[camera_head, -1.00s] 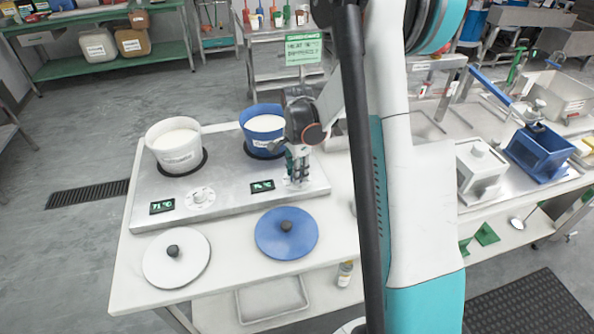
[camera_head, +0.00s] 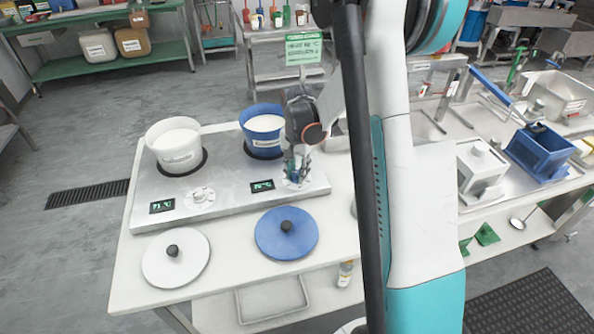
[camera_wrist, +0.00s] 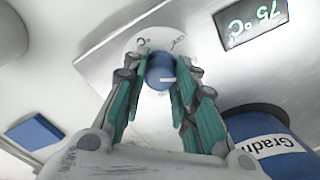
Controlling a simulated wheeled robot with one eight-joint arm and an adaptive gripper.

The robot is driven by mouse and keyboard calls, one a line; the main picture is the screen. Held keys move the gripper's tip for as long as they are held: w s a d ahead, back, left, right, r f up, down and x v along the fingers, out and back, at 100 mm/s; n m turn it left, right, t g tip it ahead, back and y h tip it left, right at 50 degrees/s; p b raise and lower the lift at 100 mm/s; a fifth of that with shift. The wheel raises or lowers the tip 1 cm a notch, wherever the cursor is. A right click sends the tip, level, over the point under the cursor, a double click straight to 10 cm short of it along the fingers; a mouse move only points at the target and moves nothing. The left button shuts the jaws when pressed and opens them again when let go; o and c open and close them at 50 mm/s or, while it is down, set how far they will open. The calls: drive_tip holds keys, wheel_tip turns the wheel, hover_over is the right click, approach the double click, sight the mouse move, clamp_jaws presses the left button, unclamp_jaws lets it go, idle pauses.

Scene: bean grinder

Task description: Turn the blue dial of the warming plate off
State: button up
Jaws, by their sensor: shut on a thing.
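The warming plate (camera_head: 228,197) is a long metal unit on the white table, with a white pot (camera_head: 176,158) and a blue pot (camera_head: 264,140) on it. The blue dial (camera_wrist: 160,73) shows in the wrist view, a blue knob with a white mark on a white round scale. My gripper (camera_wrist: 160,82) has its teal fingers on either side of the knob and is shut on it. In the head view my gripper (camera_head: 297,172) hides most of that dial. The display (camera_wrist: 250,24) beside it reads about 75 °C, upside down in the wrist view.
A white dial (camera_head: 201,196) and a second display (camera_head: 162,206) sit on the plate's left half. A white lid (camera_head: 176,259) and a blue lid (camera_head: 287,233) lie on the table in front. The blue pot is close behind my gripper.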

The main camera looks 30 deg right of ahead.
sight(297, 172)
drive_tip(key=n, duration=0.5)
drive_tip(key=shift+n, duration=0.3)
drive_tip(key=n, duration=0.5)
drive_tip(key=shift+n, duration=0.4)
drive_tip(key=o, duration=1.1)
drive_tip(key=shift+r, duration=0.1)
wheel_tip(297, 172, up, 12)
drive_tip(key=shift+f, duration=0.1)
